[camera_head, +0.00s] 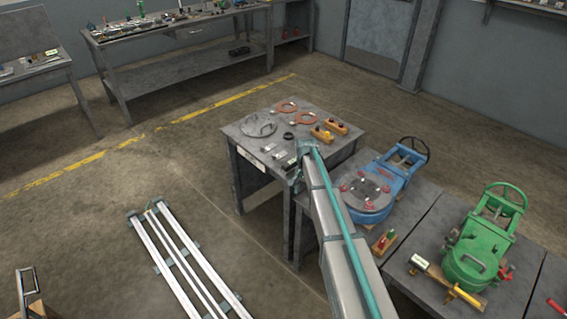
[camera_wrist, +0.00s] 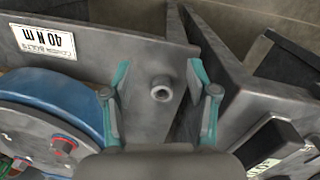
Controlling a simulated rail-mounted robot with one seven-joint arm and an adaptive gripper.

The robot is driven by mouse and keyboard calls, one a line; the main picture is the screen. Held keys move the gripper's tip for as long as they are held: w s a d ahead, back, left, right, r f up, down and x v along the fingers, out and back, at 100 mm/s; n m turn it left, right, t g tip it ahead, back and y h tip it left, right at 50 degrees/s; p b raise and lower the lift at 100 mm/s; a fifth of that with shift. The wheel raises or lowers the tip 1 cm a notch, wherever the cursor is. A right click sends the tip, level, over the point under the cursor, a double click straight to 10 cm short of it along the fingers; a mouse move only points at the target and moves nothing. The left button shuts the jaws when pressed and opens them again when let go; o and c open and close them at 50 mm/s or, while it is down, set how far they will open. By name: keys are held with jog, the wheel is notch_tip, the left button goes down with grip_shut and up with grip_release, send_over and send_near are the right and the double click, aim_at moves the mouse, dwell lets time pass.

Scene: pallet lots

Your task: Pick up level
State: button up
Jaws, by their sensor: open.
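I cannot make out the level for certain. A yellow bar (camera_head: 436,278) with a pale block at one end lies in front of the green valve on the right table and may be it. My gripper (camera_wrist: 160,92) is open and empty, with teal fingertips either side of a grey round stub (camera_wrist: 161,93) on a grey panel; I cannot tell whether they touch it. In the head view my arm reaches to the near edge of the middle table, and my gripper is mostly hidden there.
The grey middle table (camera_head: 230,131) bears orange rings, a round grey plate and orange blocks. A blue valve (camera_head: 400,165) and a green valve (camera_head: 480,245) stand to the right. Long rails (camera_head: 180,262) lie on the floor.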

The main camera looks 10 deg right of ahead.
jog(key=w+r+m, duration=0.1)
jog(key=w+r, duration=0.3)
jog(key=w, duration=0.1)
jog(key=w+a+r+m, duration=0.1)
jog(key=w+r, duration=0.4)
jog(key=w+a+r+m+t, duration=0.1)
jog(key=w+r, duration=0.4)
jog(key=shift+w+a+p, duration=0.1)
jog(key=shift+w+p, duration=0.15)
jog(key=shift+p, duration=0.1)
jog(key=p, duration=0.1)
send_over(293, 161)
jog(key=f, duration=0.5)
jog(key=shift+w+d, duration=0.25)
jog(key=shift+d, duration=0.1)
jog(key=shift+s+a+f+p, duration=0.15)
jog(key=shift+f+p, duration=0.5)
jog(key=shift+f, duration=0.75)
jog(key=shift+w+a+f+p, duration=0.15)
jog(key=shift+f+p, duration=0.5)
jog(key=shift+f, duration=0.75)
jog(key=shift+s, duration=0.1)
grip_shut()
